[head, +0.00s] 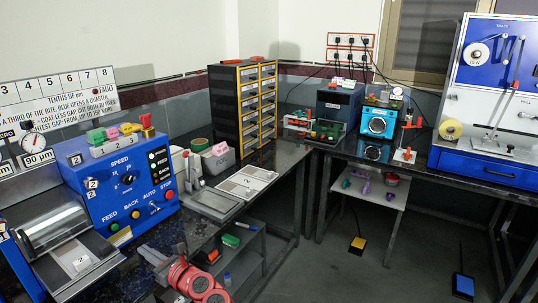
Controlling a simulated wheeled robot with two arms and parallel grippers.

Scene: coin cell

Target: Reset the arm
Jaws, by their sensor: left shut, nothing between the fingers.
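My left arm comes in at the bottom of the head view, with red joint parts low in the picture. My left gripper (150,254) is grey and small here, at the front edge of the dark bench (180,232). It is shut and empty, just in front of the blue control box (118,185) and right of the metal roller (54,228). I cannot tell whether it touches the bench. My right gripper is not in view.
A grey flat plate (213,204) and a drawer cabinet (243,108) stand further along the bench. A blue machine (490,90) stands at the right. A low shelf (235,258) with pens is under the bench. The floor (345,270) in the middle is mostly clear.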

